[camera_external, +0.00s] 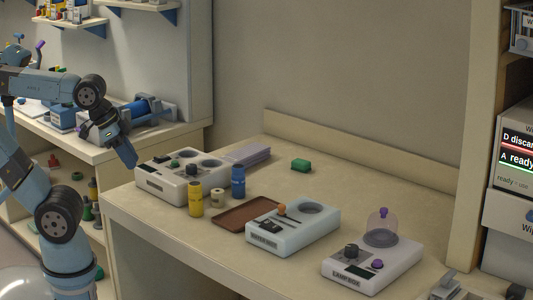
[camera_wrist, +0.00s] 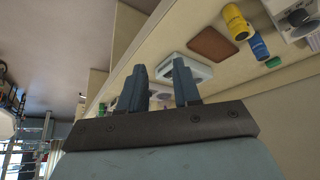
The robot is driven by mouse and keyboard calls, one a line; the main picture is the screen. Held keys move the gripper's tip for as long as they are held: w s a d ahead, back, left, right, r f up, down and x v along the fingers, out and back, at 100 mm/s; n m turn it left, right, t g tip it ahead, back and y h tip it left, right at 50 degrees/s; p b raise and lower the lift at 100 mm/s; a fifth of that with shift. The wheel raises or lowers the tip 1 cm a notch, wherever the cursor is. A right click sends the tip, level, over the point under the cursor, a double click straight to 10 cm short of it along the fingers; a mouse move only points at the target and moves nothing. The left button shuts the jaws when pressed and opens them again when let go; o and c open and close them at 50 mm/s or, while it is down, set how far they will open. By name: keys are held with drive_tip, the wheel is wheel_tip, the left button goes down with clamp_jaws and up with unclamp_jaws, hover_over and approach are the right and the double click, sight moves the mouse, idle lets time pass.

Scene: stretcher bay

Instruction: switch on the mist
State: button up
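Three tabletop devices stand on the bench, and I cannot tell by label which one makes mist. The left white device (camera_external: 165,188) has round wells, a dark knob and a green button; part of it also shows in the wrist view (camera_wrist: 283,22). The middle pale-blue device (camera_external: 310,237) has an orange-tipped lever (camera_external: 282,209) and a round recess. The right white device (camera_external: 393,262) has a clear dome (camera_external: 382,224), a dark knob (camera_external: 351,250) and a purple knob (camera_external: 377,264). My gripper (camera_external: 131,163) is above the bench's left end, beside the left device. Its fingers (camera_wrist: 160,88) are apart and empty.
A green block (camera_external: 301,165) lies farther back.

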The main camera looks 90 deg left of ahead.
drive_tip(key=shift+w+r, duration=0.2)
drive_tip(key=shift+w, duration=0.05)
drive_tip(key=shift+c, duration=0.7)
drive_tip(key=w+r, duration=0.1)
drive_tip(key=w, duration=0.1)
drive_tip(key=w+r+n+g, duration=0.1)
drive_tip(key=w, duration=0.2)
drive_tip(key=w+r+n, duration=0.1)
drive_tip(key=w, duration=0.2)
drive_tip(key=shift+a+r+g, duration=0.1)
drive_tip(key=shift+g, duration=0.3)
clamp_jaws()
drive_tip(key=w+f+n+g, duration=0.2)
drive_tip(key=w+f+n, duration=0.1)
drive_tip(key=w, duration=1.1)
drive_tip(key=w+f+n+g+y, duration=0.1)
drive_tip(key=w+f+n+g, duration=0.2)
drive_tip(key=w, duration=1.2)
drive_tip(key=shift+w+d+f+n, duration=0.2)
drive_tip(key=shift+w+f+n, duration=0.15)
drive_tip(key=shift+n, duration=0.15)
drive_tip(key=shift+s, duration=0.1)
